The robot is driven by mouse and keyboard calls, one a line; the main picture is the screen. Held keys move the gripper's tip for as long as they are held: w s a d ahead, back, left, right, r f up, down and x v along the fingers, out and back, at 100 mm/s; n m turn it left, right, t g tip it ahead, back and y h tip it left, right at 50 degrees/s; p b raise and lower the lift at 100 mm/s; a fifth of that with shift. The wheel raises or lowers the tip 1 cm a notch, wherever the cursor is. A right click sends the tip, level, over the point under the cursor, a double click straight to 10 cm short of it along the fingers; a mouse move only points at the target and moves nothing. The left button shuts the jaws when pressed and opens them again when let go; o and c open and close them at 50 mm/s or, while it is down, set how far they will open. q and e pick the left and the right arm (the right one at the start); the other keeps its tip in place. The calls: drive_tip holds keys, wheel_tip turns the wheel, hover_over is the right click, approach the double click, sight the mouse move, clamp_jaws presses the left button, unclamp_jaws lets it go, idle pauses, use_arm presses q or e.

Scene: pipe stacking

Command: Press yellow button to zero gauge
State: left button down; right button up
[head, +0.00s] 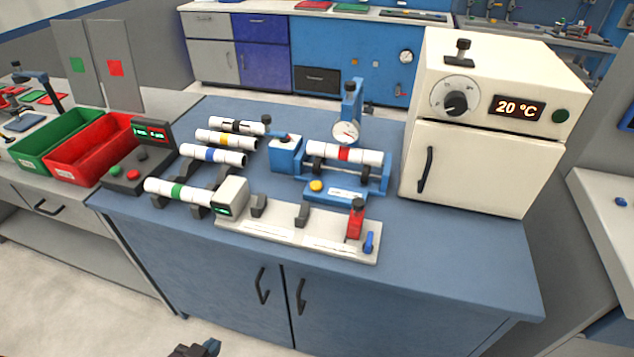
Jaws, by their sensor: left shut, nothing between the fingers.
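The yellow button (316,186) sits on the front left of a blue base in the middle of the blue bench. The round dial gauge (346,130) hangs on a blue post behind it; its needle is too small to read. A white pipe with a red band (343,154) lies in the blue fixture (374,185) under the gauge. My left gripper (196,349) shows only in part at the bottom edge, shut and empty, in front of the bench and well away from the button. My right gripper is out of view.
White pipes with green (178,191), blue (212,155), yellow (226,140) and black bands lie on supports to the left. A grey fixture plate (280,232) lies in front of the button. A white oven (468,165) stands right. Green and red bins stand at far left.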

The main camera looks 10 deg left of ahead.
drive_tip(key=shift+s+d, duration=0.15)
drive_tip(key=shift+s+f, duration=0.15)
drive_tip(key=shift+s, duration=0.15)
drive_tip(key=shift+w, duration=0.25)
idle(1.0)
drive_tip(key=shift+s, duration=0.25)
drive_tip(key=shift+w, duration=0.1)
